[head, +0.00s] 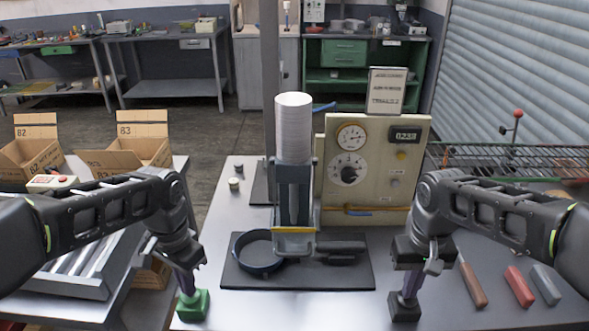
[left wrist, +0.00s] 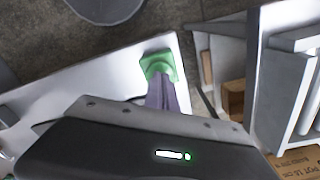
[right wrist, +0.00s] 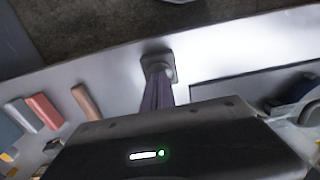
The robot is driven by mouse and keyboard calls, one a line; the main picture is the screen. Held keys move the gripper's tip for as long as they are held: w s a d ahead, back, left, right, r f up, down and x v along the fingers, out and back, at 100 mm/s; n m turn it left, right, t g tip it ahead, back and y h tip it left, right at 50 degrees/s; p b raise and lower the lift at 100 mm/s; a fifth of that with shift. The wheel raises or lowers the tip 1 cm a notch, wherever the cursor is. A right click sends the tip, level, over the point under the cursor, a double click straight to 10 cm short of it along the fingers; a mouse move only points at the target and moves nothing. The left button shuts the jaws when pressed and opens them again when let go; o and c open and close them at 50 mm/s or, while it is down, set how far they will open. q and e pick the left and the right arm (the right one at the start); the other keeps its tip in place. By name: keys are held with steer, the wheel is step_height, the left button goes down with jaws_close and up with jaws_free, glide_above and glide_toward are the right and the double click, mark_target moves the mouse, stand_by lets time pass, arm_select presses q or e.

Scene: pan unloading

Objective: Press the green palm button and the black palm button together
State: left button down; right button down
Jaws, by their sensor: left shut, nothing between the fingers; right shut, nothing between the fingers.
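The green palm button (head: 193,306) stands at the front left corner of the table. My left gripper (head: 189,290) is shut and points down with its fingertips at the top of this button. The green button (left wrist: 157,66) also shows at the fingertips in the left wrist view. The black palm button (head: 404,308) stands at the front of the table on the right. My right gripper (head: 406,294) is shut, with its fingertips at the top of it. The black button (right wrist: 157,62) shows at the fingertips in the right wrist view. Whether either button is pressed down I cannot tell.
Between my arms a press with a white cylinder (head: 294,130) stands over a dark mat (head: 300,279) with a round black pan (head: 258,253). Behind is a beige gauge panel (head: 372,165).

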arm_select(q)
steer(key=shift+r, duration=0.15)
arm_select(e)
steer(key=shift+r, duration=0.15)
